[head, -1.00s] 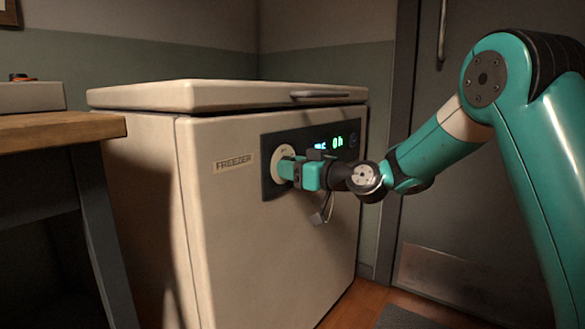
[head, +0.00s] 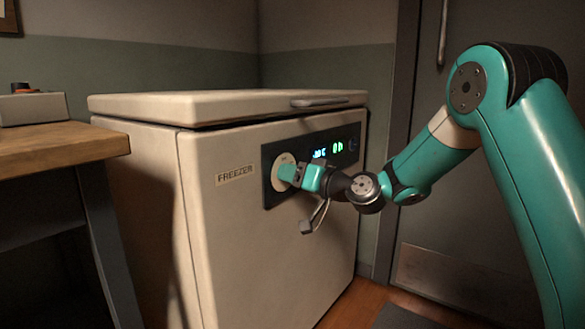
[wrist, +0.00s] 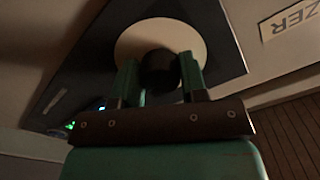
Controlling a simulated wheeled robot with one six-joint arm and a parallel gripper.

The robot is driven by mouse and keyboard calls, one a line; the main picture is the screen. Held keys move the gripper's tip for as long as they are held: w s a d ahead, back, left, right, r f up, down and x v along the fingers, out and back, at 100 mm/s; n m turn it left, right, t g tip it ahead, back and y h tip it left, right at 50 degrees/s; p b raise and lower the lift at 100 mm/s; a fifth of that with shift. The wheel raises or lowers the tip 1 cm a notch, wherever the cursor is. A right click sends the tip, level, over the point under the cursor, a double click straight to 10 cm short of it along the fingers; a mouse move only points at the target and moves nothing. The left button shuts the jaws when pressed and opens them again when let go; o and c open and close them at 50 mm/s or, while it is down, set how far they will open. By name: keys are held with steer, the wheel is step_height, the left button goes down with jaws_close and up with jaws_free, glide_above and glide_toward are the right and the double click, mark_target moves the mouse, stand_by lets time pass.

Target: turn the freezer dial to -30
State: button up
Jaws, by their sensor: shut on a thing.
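The cream freezer (head: 250,255) stands against the wall with its lid closed. Its round pale dial plate (head: 280,183) sits on a dark panel on the front. My gripper (head: 288,173) is at the dial, its fingers pointing into the panel. In the wrist view my gripper (wrist: 160,75) is shut on the dark dial knob (wrist: 160,70), one finger on each side, in front of the pale dial plate (wrist: 135,38). The dial's marks and pointer cannot be read. The display (head: 319,154) glows blue, its digits too small to read surely.
A green readout (head: 338,147) glows beside the blue one. A wooden table (head: 60,145) with a grey box (head: 35,108) stands at the left. A grey door (head: 470,240) is at the right. Wooden floor lies in front of the freezer.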

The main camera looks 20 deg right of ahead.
steer(key=m+p, duration=0.2)
steer(key=m, duration=0.1)
steer(key=shift+r+m+p, duration=0.15)
steer(key=shift+m+p, duration=1.05)
steer(key=shift+m, duration=0.3)
steer(key=o, duration=0.9)
